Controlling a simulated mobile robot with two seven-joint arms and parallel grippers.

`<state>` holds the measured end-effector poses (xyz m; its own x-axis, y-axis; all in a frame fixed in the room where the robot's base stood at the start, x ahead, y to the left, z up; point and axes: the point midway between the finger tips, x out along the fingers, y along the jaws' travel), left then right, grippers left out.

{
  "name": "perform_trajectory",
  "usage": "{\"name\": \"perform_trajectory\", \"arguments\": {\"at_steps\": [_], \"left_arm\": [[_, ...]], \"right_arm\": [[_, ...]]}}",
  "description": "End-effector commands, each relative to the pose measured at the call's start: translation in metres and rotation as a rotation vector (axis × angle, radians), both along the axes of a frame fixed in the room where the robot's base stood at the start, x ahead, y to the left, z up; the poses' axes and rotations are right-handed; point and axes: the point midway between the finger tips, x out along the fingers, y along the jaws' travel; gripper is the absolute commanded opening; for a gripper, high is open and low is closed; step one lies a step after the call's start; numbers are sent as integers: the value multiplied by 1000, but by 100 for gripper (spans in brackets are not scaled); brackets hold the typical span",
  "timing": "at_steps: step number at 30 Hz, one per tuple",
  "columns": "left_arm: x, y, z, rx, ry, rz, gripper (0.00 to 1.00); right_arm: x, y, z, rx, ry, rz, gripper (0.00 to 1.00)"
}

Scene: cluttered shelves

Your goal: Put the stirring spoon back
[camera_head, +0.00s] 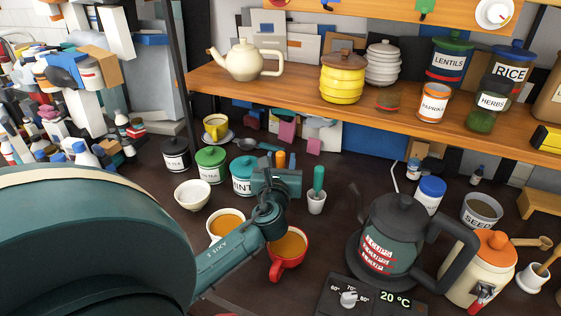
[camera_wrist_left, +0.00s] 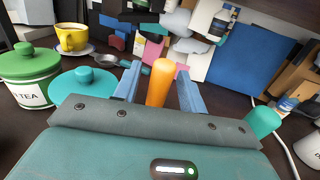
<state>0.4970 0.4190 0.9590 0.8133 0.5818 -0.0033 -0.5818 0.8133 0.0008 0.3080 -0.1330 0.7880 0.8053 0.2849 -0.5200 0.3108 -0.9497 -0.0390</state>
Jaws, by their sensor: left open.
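A spoon with a dark metal bowl and teal handle (camera_head: 268,147) lies on the dark counter behind the lidded jars; it also shows in the left wrist view (camera_wrist_left: 104,62), beyond the fingers. An upright orange handle (camera_head: 281,159) stands between the two blue fingers of my left gripper (camera_head: 281,161). In the left wrist view the orange handle (camera_wrist_left: 158,83) has gaps on both sides, and its lower end is hidden by the gripper body. My left gripper (camera_wrist_left: 158,92) is open. I cannot tell which one is the stirring spoon. My right gripper is not in view.
A mint jar (camera_head: 242,186) is close left, a kettle (camera_head: 393,235) right. The wooden shelf (camera_head: 300,88) overhangs the back.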

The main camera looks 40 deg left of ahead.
Motion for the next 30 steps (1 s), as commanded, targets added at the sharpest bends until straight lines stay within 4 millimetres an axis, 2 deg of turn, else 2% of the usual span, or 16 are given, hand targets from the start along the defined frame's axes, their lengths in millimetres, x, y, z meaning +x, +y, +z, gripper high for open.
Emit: {"name": "perform_trajectory", "arguments": {"at_steps": [6, 12, 18, 23, 30], "left_arm": [[-26, -19, 3, -2, 2, -1, 41], [-63, -45, 2, -3, 3, -1, 41], [-88, -63, 1, -2, 1, 0, 41], [-97, -69, 2, 1, -1, 0, 41], [-98, -70, 2, 0, -1, 0, 41]], "right_arm": [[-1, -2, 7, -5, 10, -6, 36], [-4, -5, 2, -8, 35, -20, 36], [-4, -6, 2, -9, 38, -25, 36], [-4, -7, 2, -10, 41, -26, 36], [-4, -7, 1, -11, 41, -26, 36]]}}
